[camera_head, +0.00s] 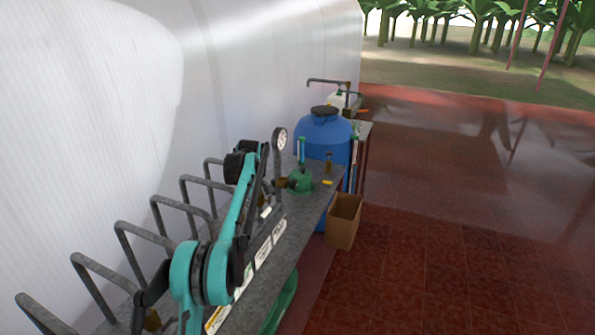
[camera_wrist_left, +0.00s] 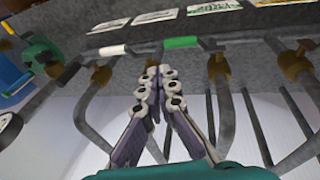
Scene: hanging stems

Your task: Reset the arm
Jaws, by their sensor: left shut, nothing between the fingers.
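My left arm (camera_head: 240,215), teal and black, reaches over a grey bench in the head view. My left gripper (camera_wrist_left: 158,76) shows in the left wrist view with its fingertips together and nothing between them. It is over the pipes, near a white-handled valve (camera_wrist_left: 114,50) and a green-handled valve (camera_wrist_left: 180,42); I cannot tell how far above them. In the head view I cannot make out the fingers behind the arm. My right gripper is not in view.
The grey bench (camera_head: 312,215) runs along a white wall with several bent pipes (camera_head: 147,232). A round gauge (camera_head: 280,138), a green pump (camera_head: 300,181) and a blue barrel (camera_head: 322,137) are farther along. A cardboard box (camera_head: 343,222) stands right of the bench. The red tiled floor (camera_head: 450,240) is clear.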

